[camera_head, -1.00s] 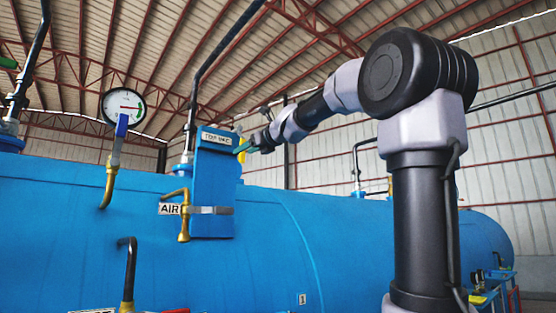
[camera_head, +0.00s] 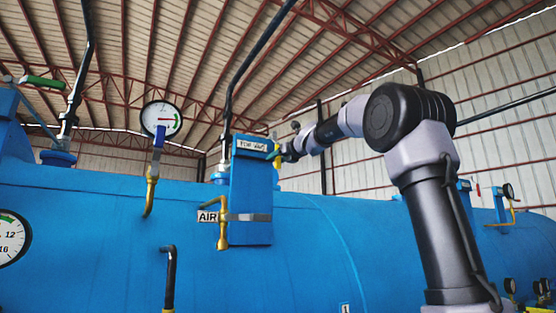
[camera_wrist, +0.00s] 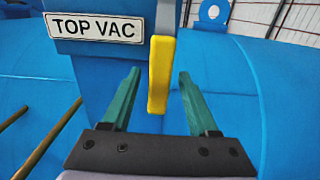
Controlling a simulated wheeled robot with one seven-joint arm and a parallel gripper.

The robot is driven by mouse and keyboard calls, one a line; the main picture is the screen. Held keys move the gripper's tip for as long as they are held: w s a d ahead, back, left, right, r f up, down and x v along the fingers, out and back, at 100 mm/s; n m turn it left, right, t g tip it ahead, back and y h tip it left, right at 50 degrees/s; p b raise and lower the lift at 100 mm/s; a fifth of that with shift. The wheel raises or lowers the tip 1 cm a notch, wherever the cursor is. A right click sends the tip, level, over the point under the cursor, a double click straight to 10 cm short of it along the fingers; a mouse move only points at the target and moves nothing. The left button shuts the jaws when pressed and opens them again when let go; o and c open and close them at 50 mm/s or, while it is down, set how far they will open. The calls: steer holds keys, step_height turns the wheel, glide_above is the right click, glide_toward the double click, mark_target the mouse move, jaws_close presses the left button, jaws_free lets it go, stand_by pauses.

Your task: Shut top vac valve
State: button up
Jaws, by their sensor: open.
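The top vac valve is a blue box (camera_head: 251,200) with a "TOP VAC" label, standing on the blue vessel. In the wrist view the label (camera_wrist: 96,27) is at the upper left. A yellow handle (camera_wrist: 160,75) hangs down at the box's right edge. My gripper (camera_wrist: 156,78) is open, with one green finger on each side of the handle's lower part. Gaps show between the fingers and the handle, so it is not gripped. In the head view my gripper (camera_head: 277,154) is at the box's upper right side, and the handle is hard to make out there.
The blue vessel (camera_head: 110,235) fills the lower view. A yellow pipe with an "AIR" tag (camera_head: 208,217) runs beside the box. Open air lies above the vessel.

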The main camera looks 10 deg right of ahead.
jaws_close()
stand_by(1.5)
